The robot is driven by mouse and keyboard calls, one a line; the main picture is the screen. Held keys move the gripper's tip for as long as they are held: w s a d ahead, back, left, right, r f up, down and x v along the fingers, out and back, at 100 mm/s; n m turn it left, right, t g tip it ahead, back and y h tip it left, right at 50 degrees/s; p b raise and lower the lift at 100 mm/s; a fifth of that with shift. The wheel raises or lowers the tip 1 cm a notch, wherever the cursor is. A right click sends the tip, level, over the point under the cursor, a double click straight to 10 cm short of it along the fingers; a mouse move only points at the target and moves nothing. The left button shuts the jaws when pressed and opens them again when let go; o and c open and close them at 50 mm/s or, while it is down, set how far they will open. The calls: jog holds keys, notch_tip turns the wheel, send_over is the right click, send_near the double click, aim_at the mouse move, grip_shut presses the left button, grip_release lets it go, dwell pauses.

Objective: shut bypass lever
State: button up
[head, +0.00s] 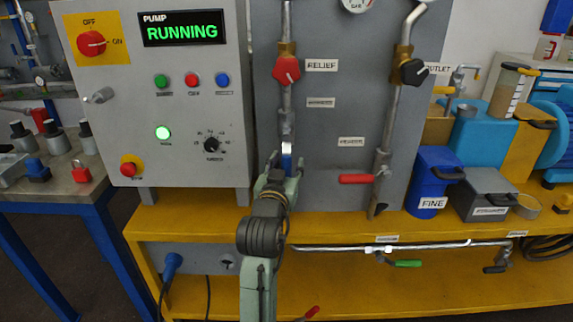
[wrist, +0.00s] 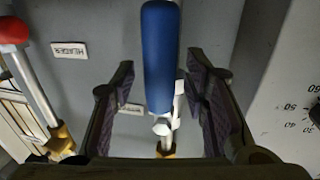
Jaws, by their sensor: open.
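A lever with a blue handle stands on the grey panel's left pipe in the head view (head: 287,155); I cannot read a label that names it bypass. In the wrist view the blue handle (wrist: 160,55) runs lengthwise between the jaws, with its pale metal arm and brass fitting below. My gripper (head: 279,180) is open in front of this lever. In the wrist view the fingers of my gripper (wrist: 160,95) are on both sides of the handle, with gaps, and do not appear to touch it. The handle hides part of the pipe behind.
A red lever (head: 357,179) lies sideways on the right pipe, near the HEADER label (head: 351,141). A red RELIEF knob (head: 287,69) and a black knob (head: 413,72) sit higher. The pump box (head: 190,183) reading RUNNING stands close left. The yellow bench (head: 330,225) lies below.

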grip_shut()
dwell(0.4)
dwell(0.4)
